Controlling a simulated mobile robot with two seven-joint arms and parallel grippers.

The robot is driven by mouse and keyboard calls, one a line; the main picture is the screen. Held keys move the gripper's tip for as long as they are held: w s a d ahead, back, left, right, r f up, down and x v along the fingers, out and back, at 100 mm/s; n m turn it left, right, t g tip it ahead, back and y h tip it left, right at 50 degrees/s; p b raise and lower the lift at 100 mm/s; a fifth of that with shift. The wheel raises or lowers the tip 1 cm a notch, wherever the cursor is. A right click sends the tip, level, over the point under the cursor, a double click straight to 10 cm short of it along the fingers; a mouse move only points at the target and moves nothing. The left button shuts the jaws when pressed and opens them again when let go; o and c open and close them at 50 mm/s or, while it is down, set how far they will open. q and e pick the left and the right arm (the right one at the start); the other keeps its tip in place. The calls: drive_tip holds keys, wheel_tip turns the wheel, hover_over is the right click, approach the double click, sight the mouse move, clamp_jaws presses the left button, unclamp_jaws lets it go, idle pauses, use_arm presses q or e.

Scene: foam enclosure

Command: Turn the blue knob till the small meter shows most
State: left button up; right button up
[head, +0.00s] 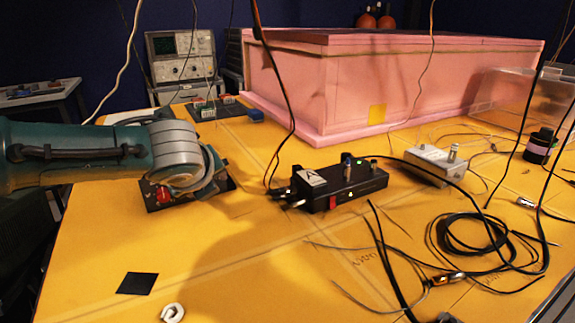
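My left arm comes in from the left, and its grey wrist end, with my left gripper (190,187), is low over a small black box (222,186) with a red part (162,194). The fingers are hidden or too unclear to tell whether they are open or hold anything. Another black box (365,186), labelled A, stands in the middle with a red switch (333,203). A small, dark bluish upright knob (347,159) is on its top. I cannot tell for sure which part is the blue knob, and I cannot make out a small meter. My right gripper is not in view.
A pink foam enclosure (345,85) fills the back of the yellow table (230,270). A grey metal box (432,163) and coiled black cables (470,235) lie to the right. Hanging wires cross the middle. An oscilloscope (180,57) stands behind. The front left is mostly clear.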

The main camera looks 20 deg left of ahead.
use_arm(q)
drive_tip(key=p+v, duration=0.4)
drive_tip(key=v, duration=0.6)
idle(0.5)
